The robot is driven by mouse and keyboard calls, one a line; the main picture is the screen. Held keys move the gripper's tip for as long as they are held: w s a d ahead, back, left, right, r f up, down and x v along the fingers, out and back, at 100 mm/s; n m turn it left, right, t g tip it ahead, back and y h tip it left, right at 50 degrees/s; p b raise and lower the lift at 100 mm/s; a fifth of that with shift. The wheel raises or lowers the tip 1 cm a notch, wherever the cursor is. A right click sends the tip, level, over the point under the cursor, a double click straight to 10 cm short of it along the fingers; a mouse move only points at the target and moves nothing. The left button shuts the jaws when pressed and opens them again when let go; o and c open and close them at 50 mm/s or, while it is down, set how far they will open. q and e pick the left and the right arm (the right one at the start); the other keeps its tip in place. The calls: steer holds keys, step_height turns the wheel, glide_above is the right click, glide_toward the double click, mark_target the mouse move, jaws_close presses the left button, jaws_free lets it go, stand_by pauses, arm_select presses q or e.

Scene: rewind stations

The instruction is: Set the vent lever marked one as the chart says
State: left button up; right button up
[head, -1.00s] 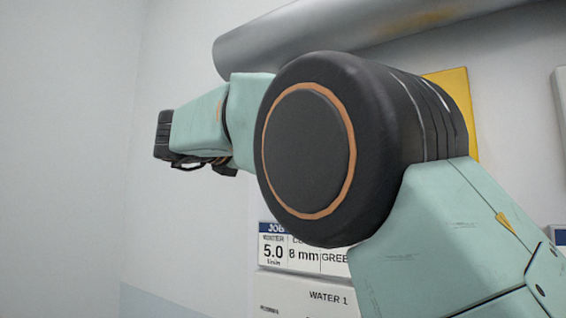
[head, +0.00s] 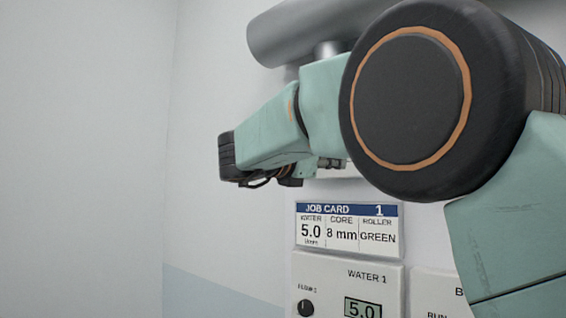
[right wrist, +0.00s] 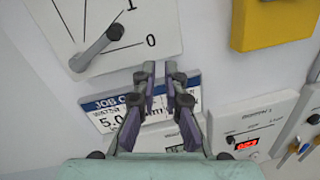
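In the right wrist view a grey vent lever (right wrist: 95,48) sits on a white plate (right wrist: 165,40) with scale lines; the marks 1 and 0 show. The plate's other marks are cut off by the frame. My right gripper (right wrist: 161,76) is open with a narrow gap, nothing between its fingers. In this view it lies below and right of the lever, apart from it, over the job card (right wrist: 100,104). In the head view my right arm hides the lever. No chart for the vent can be made out. My left gripper is out of view.
The job card (head: 347,210) reads water 5.0, core 8 mm, roller green. Below it is the Water 1 panel (head: 325,277) with a knob and display. A grey pipe (head: 310,30) runs above. A yellow panel (right wrist: 270,22) stands right of the lever plate. The left wall is bare.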

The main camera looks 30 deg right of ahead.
steer(key=d+f+n+h, duration=0.1)
steer(key=f, duration=0.1)
steer(key=s+d+f+n+h+b, duration=0.1)
steer(key=d+f, duration=0.1)
steer(key=s+d+f+n+t+h, duration=0.1)
steer(key=d+f+n, duration=0.1)
steer(key=shift+f, duration=0.2)
jaws_close()
steer(key=a+f+n+t+y, duration=0.25)
steer(key=a+n+t, duration=0.35)
steer(key=n+t, duration=0.5)
steer(key=w+d+r+h+p, duration=0.1)
steer(key=w+d+r+p, duration=0.3)
steer(key=r, duration=0.5)
steer(key=shift+w+d+r+m+t+p, duration=0.4)
steer(key=shift+w+p, duration=0.35)
steer(key=shift+w, duration=0.45)
